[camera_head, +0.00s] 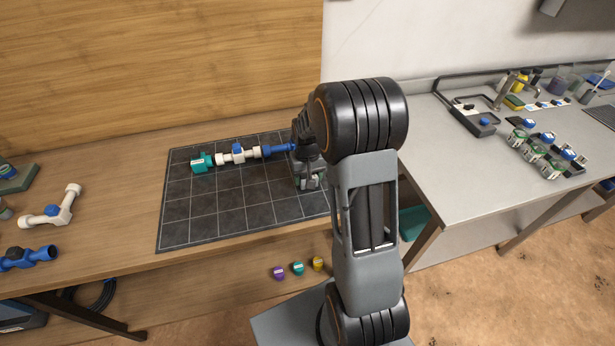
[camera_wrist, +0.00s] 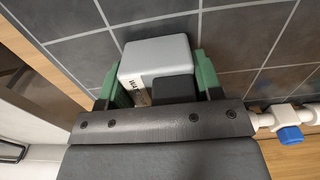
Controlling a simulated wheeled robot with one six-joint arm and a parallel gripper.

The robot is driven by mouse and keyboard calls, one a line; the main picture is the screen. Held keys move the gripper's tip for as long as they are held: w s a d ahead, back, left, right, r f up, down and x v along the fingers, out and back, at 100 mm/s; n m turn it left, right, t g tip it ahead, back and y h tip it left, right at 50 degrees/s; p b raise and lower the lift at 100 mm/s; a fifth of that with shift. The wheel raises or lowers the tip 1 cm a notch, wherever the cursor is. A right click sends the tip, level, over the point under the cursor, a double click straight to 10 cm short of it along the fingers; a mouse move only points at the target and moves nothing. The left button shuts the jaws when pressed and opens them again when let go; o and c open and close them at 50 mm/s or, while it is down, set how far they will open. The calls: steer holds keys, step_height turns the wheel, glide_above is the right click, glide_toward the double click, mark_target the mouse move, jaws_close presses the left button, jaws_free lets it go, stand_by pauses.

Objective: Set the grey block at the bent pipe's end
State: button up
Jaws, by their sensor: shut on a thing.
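My gripper (camera_head: 309,179) is shut on the grey block (camera_wrist: 155,54), low over the dark gridded mat near its right side. In the wrist view, the light grey block with dark lettering sits between the green fingers of my gripper (camera_wrist: 156,70). Whether the block touches the mat is hard to tell. A row of joined pipe pieces lies on the mat, with a teal end (camera_head: 202,162), white parts (camera_head: 225,158) and a blue piece (camera_head: 279,149) reaching toward my gripper. A white bent pipe (camera_head: 56,211) lies on the wooden table at the left.
The mat (camera_head: 205,210) is bare in front of the pipe row. A blue fitting (camera_head: 30,257) lies at the table's left. Purple, teal and yellow caps (camera_head: 297,268) sit below the front edge. A grey bench (camera_head: 460,175) with several fittings stands right.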

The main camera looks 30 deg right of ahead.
steer(key=shift+f, duration=0.15)
steer(key=shift+f, duration=0.2)
steer(key=o, duration=1.3)
step_height(320, 180, up, 12)
steer(key=shift+f, duration=0.25)
steer(key=shift+s+a+r, duration=0.3)
steer(key=shift+r, duration=0.2)
steer(key=shift+s+a+r, duration=0.25)
steer(key=shift+r, duration=0.2)
steer(key=shift+s+a+r+n+t, duration=0.55)
steer(key=shift+s+a, duration=0.85)
steer(key=shift+s, duration=1.1)
steer(key=shift+s+a+r+n+t, duration=0.35)
steer(key=shift+s+a+t, duration=0.35)
steer(key=shift+s+a, duration=1.3)
steer(key=shift+s+a+r+n+t, duration=0.3)
steer(key=shift+s+a+r+t, duration=0.45)
steer(key=shift+s, duration=2.25)
